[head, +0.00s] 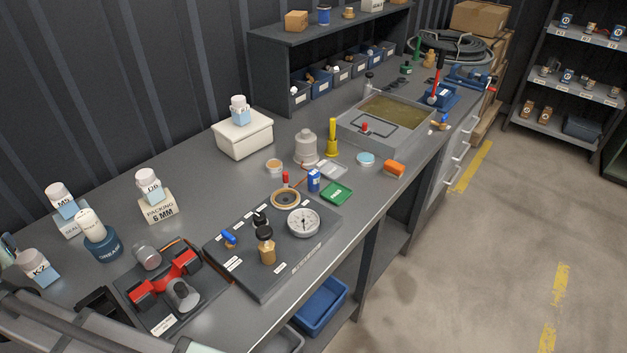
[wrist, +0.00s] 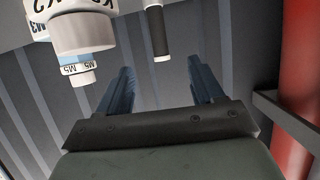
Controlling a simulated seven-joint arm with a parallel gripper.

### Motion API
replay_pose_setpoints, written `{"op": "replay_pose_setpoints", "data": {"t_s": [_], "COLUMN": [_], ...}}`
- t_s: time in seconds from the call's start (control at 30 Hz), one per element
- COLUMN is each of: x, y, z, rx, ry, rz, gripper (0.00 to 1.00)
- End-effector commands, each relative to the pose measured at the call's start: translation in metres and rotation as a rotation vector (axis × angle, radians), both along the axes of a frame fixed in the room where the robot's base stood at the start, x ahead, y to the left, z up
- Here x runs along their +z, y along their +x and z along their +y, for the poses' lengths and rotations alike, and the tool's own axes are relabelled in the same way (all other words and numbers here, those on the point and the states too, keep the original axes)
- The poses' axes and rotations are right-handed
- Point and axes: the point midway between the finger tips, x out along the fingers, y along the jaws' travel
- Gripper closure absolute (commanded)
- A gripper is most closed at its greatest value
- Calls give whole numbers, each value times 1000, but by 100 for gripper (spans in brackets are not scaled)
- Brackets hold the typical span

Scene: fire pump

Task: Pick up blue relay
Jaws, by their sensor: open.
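The blue relay (head: 313,181) appears to be the small upright blue block with a pale label, in the middle of the bench in the head view. It stands just behind the dark gauge panel, between a brass-coloured ring and a green tray. My gripper (wrist: 163,82) shows in the wrist view with its two blue fingers apart and nothing between them. The relay is not in the wrist view. I cannot make out the gripper clearly in the head view, so its exact distance from the relay is unclear.
White jars (head: 148,185) stand at the left. A labelled jar (wrist: 82,32) hangs in the wrist view's upper left.

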Motion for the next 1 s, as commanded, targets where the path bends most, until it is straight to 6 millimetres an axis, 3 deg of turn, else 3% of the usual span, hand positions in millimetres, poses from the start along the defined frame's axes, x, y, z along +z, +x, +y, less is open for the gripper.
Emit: {"op": "replay_pose_setpoints", "data": {"t_s": [0.2,0.27,0.37,0.47,0.7,1.0], "x": [2,6,17,34,67,71], "y": [5,16,47,90,183,252], "z": [-4,-11,-35,-73,-185,-311], "rx": [-16,-51,-161,-329,-755,-1140], "ry": [9,28,94,201,478,639], "rz": [9,31,98,192,389,551], "gripper": [33,33,33,33,33,33]}}
